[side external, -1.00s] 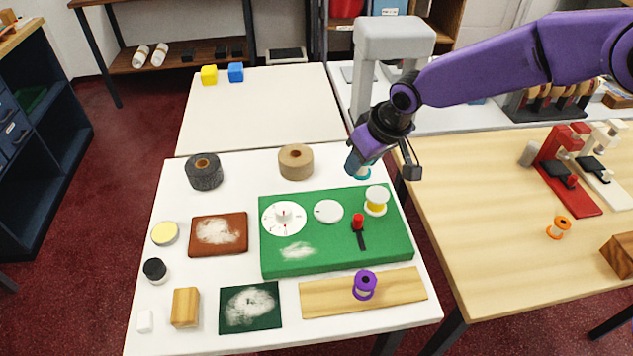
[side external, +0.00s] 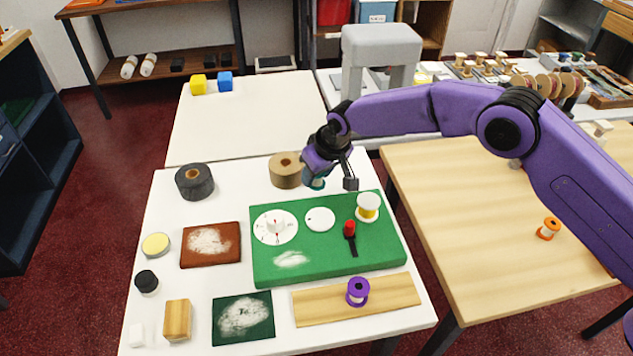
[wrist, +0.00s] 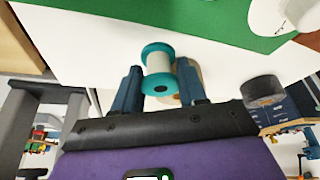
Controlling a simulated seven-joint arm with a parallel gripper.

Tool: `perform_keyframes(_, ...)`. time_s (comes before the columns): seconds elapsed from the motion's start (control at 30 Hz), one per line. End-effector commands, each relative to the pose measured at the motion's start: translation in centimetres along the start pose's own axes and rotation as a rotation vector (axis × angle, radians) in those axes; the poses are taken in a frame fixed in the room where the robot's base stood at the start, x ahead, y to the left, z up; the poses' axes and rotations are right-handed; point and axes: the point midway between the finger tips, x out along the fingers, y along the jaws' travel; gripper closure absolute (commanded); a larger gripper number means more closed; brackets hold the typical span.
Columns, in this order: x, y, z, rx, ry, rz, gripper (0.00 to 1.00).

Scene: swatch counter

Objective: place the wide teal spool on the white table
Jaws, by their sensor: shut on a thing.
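My gripper (side external: 322,176) is shut on the wide teal spool, which is mostly hidden behind the fingers in the side view (side external: 314,184). In the wrist view the spool (wrist: 158,68), with teal flanges and a pale middle, sits between the two blue fingers of the gripper (wrist: 159,75). In the side view it appears over the back right part of the near white table (side external: 228,208), just right of the tan roll (side external: 285,170) and behind the green board (side external: 385,240). I cannot tell its exact height above the surface.
The green board carries dials, a red-handled switch (side external: 350,230) and a white-and-yellow spool (side external: 367,207). A dark roll (side external: 195,182) stands at the back left. A purple spool (side external: 358,292) stands on a wooden plank (side external: 395,294). A second pale table (side external: 250,125) adjoins behind.

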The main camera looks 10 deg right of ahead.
Motion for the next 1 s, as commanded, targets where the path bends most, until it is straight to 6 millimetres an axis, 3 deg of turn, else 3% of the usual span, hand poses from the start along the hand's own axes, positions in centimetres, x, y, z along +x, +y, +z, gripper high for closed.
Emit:
perform_keyframes(0.3, 3.1, -0.1, 1.1, 0.0, -0.001, -0.001, 0.92)
perform_keyframes(0.67, 3.5, -0.1, 1.2, 0.0, -0.001, -0.001, 0.92)
perform_keyframes(0.7, 3.5, -0.1, 1.2, 0.0, -0.001, -0.001, 0.52)
perform_keyframes(0.77, 3.4, -0.1, 1.2, 0.0, 0.0, -0.001, 0.33)
perform_keyframes(1.0, 3.4, -0.1, 1.2, 0.0, 0.0, -0.001, 0.33)
